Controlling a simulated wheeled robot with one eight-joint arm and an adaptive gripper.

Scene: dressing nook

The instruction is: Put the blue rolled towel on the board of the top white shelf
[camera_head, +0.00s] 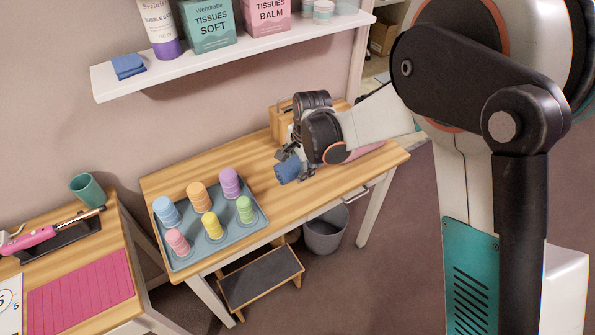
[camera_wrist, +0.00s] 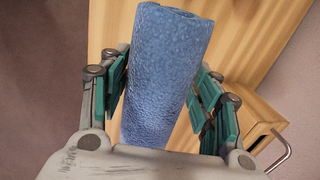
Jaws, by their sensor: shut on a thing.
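The blue rolled towel (camera_wrist: 165,75) sits between the teal finger pads of my gripper (camera_wrist: 162,100) in the wrist view, and the gripper is shut on it. In the head view the towel (camera_head: 287,170) shows at the tip of my gripper (camera_head: 298,165), over the right part of the wooden table. I cannot tell how far above the table it is. The white shelf (camera_head: 245,47) is on the wall above and behind. A folded blue cloth (camera_head: 128,66) lies at its left end.
The shelf holds a purple-capped tube (camera_head: 160,28), a teal tissue box (camera_head: 210,25), a pink box (camera_head: 266,15) and jars (camera_head: 323,9). On the table (camera_head: 290,205) stand a tray (camera_head: 222,240) of colored stacks and a wooden box (camera_head: 281,122). Bare shelf shows beside the cloth.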

